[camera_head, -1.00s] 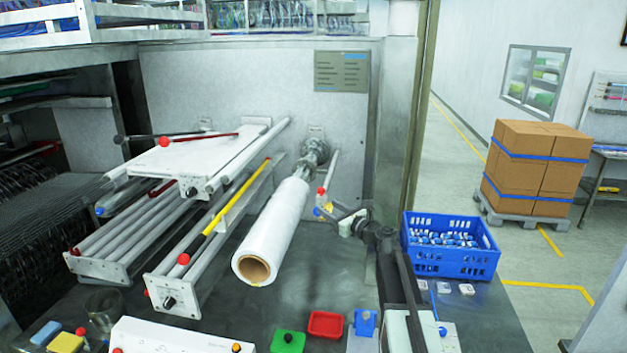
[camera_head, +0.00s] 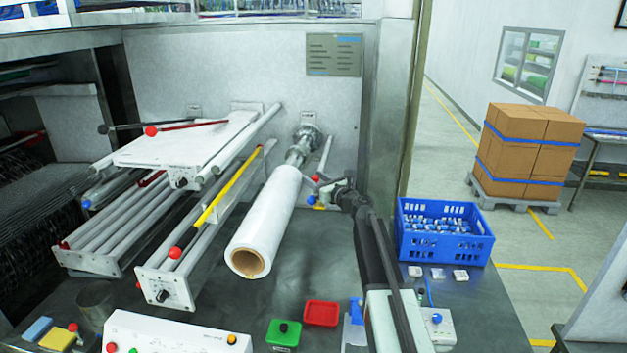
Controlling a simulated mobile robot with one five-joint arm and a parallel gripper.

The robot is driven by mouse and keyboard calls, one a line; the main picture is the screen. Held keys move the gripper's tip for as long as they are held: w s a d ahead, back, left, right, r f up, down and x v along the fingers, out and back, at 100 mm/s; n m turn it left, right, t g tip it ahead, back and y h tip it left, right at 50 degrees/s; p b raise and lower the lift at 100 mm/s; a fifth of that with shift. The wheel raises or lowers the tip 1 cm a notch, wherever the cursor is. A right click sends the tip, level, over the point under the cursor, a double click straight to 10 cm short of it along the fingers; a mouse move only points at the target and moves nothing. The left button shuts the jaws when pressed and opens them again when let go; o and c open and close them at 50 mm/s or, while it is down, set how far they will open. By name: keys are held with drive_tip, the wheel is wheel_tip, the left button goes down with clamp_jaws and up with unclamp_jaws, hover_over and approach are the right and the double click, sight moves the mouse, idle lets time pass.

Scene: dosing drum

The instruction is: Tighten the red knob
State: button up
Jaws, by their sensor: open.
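A small red knob (camera_head: 315,178) sits at the lower end of a pale rod behind the white film roll (camera_head: 265,222). My gripper (camera_head: 325,189) is open at the end of my dark arm, close to the right of this knob. Whether they touch cannot be told at this size. Small blue and yellow parts show just below the gripper. Other red knobs are in view: one on a lever (camera_head: 151,131) over the white plate, and one at the lower end of a yellow-and-black bar (camera_head: 175,252).
A blue crate (camera_head: 445,250) of small items stands right of my arm. A green box with a dark button (camera_head: 284,334), a red tray (camera_head: 321,313) and a white control panel (camera_head: 175,337) lie in front. Roller frames (camera_head: 165,285) fill the left. Bare bench shows right of the roll.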

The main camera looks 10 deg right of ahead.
drive_tip(key=shift+c, duration=0.4)
drive_tip(key=shift+s, duration=0.1)
clamp_jaws()
drive_tip(key=shift+s+a+m+t+h, duration=0.15)
drive_tip(key=shift+m+t+h, duration=0.35)
drive_tip(key=shift+m+h, duration=0.5)
drive_tip(key=shift+m+t+h, duration=0.3)
drive_tip(key=shift+m+h, duration=0.3)
drive_tip(key=shift+h, duration=0.8)
drive_tip(key=shift+o, duration=0.4)
unclamp_jaws()
drive_tip(key=shift+w, duration=0.2)
drive_tip(key=shift+s, duration=0.1)
